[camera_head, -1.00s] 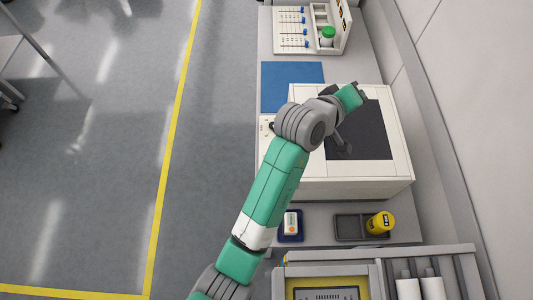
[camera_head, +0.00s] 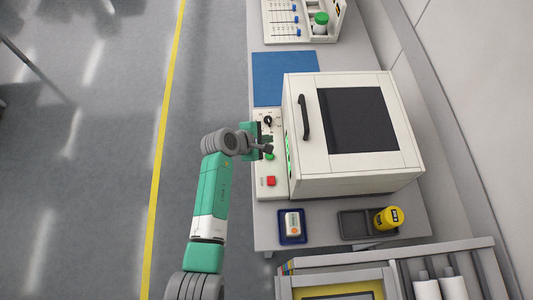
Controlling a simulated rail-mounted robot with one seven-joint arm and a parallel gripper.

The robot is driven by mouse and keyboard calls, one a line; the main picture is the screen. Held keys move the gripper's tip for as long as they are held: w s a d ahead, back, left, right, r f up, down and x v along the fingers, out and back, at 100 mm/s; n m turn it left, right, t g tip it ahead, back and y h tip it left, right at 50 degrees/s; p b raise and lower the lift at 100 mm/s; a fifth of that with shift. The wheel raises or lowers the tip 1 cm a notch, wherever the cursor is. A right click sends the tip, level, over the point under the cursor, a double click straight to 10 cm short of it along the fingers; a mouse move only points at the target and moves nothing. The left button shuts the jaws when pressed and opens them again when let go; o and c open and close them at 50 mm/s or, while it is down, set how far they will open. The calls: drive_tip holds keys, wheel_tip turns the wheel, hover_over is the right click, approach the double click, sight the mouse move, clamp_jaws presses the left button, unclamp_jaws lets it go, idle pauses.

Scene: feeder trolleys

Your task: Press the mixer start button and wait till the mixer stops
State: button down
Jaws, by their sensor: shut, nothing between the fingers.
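The mixer (camera_head: 340,179) is a white box on the bench with a dark window (camera_head: 358,120) and a black handle (camera_head: 304,117) on its lid. The lid looks shut. A control panel (camera_head: 272,194) runs along its left side, with a black knob (camera_head: 267,121), a green button (camera_head: 270,157) and a red button (camera_head: 271,181). A green strip (camera_head: 288,157) glows on the mixer's side facing the panel. My gripper (camera_head: 267,149) is shut and empty, at the green button and partly covering it. I cannot tell whether it touches the button.
A blue mat (camera_head: 284,77) lies behind the mixer. A rack with a green-capped jar (camera_head: 320,22) stands farther back. In front are a blue tray (camera_head: 283,238) holding a small white item and a dark tray (camera_head: 352,235) with a yellow container (camera_head: 389,218). The floor to the left is clear.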

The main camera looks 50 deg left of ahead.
idle(0.3)
drive_tip(key=b, duration=0.8)
hover_over(267, 157)
wheel_tip(267, 157, down, 8)
drive_tip(key=shift+a+f, duration=0.1)
drive_tip(key=shift+f+b, duration=0.3)
drive_tip(key=shift+f, duration=0.05)
drive_tip(key=shift+f, duration=0.1)
idle(1.2)
drive_tip(key=shift+f, duration=0.3)
